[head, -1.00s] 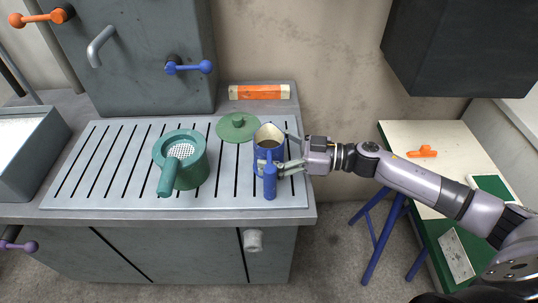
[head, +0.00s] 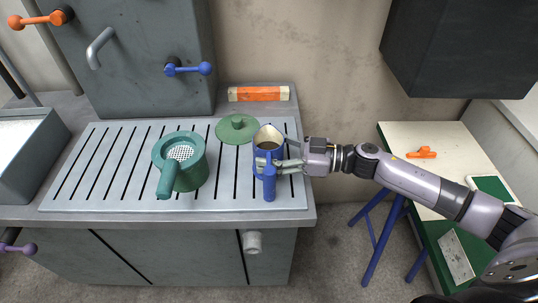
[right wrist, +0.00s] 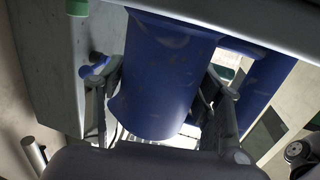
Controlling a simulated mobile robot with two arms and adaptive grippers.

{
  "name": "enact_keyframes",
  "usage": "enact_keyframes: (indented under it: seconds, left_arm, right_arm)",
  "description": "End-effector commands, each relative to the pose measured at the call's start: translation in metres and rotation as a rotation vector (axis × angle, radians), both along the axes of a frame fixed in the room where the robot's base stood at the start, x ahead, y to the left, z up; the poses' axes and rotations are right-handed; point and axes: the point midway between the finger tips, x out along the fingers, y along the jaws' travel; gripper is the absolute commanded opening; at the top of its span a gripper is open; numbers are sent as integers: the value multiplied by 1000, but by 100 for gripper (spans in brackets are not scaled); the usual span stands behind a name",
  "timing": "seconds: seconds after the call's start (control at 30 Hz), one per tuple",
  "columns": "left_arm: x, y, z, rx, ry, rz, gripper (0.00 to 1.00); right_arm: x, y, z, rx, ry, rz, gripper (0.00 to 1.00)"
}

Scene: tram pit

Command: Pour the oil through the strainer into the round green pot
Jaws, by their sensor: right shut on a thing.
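The blue jug (head: 254,165) stands upright on the right part of the slotted worktop, dark liquid visible inside. My right gripper (head: 283,155) comes from the right and is shut on the jug's body, one finger on the wall side, the other between body and handle. The jug body (right wrist: 165,75) fills the space between the fingers in the right wrist view. The strainer (head: 164,182), teal with pale mesh, sits on the round green pot (head: 194,177), its handle toward me. My left gripper is out of view.
A green lid (head: 236,129) lies behind, between pot and jug. An orange-and-cream box (head: 259,93) lies at the worktop's back. A grey cabinet (head: 150,60) with levers stands at back left. A side table (head: 420,135) is at right. The slotted worktop (head: 225,190) is clear between pot and jug.

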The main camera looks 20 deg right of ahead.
Motion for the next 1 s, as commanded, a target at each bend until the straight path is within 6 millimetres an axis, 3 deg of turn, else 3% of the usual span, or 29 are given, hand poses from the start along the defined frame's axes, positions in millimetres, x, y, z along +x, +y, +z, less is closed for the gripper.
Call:
enact_keyframes:
  seconds: [0.17,0.37,0.8,1.0]
  left_arm:
    - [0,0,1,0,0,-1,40]
    - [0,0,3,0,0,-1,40]
    - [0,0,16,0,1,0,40]
    - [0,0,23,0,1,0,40]
  right_arm:
    - [1,0,7,0,-4,0,20]
    - [0,0,32,-1,-7,1,20]
    - [0,0,152,-2,-9,-1,20]
    - [1,0,188,-1,-6,-1,20]
